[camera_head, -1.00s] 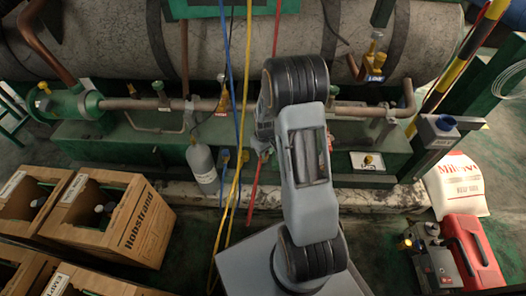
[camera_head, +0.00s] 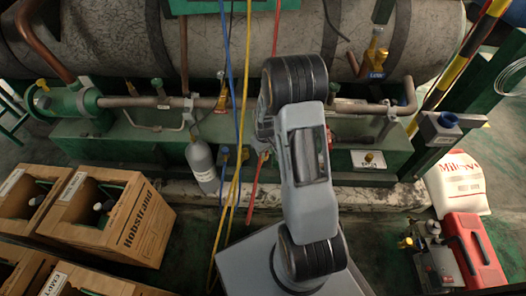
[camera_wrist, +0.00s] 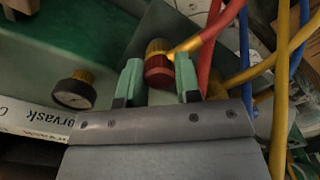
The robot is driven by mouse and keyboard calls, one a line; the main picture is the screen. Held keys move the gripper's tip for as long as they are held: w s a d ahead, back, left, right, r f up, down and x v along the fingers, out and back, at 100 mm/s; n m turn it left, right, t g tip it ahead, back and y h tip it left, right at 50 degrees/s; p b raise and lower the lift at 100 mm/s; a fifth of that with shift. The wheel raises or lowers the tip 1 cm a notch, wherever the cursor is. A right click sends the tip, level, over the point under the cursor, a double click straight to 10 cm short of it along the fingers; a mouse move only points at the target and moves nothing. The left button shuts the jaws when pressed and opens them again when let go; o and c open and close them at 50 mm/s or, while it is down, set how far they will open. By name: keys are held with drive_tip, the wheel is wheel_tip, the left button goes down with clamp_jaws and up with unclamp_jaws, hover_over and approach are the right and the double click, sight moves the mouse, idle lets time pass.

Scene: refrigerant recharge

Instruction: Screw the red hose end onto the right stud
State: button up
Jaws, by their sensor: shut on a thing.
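In the wrist view my gripper (camera_wrist: 158,66) has its two green fingers on either side of the red hose end (camera_wrist: 158,74), a short red collar with a brass-coloured part at its far side. The gripper is shut on it. The red hose (camera_wrist: 211,32) runs up and to the right from there; in the head view the red hose (camera_head: 275,28) hangs down behind my arm. In the head view the fingers and the hose end are hidden by my arm. I cannot make out the right stud, or whether the collar touches one.
A round gauge (camera_wrist: 75,90) stands left of the fingers. Yellow (camera_wrist: 280,80) and blue (camera_wrist: 245,60) hoses hang close on the right.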

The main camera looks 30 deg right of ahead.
drive_tip(key=m, duration=0.3)
drive_tip(key=shift+m, duration=0.3)
drive_tip(key=m+p, duration=0.1)
drive_tip(key=m, duration=0.2)
idle(0.4)
drive_tip(key=m, duration=0.4)
idle(0.3)
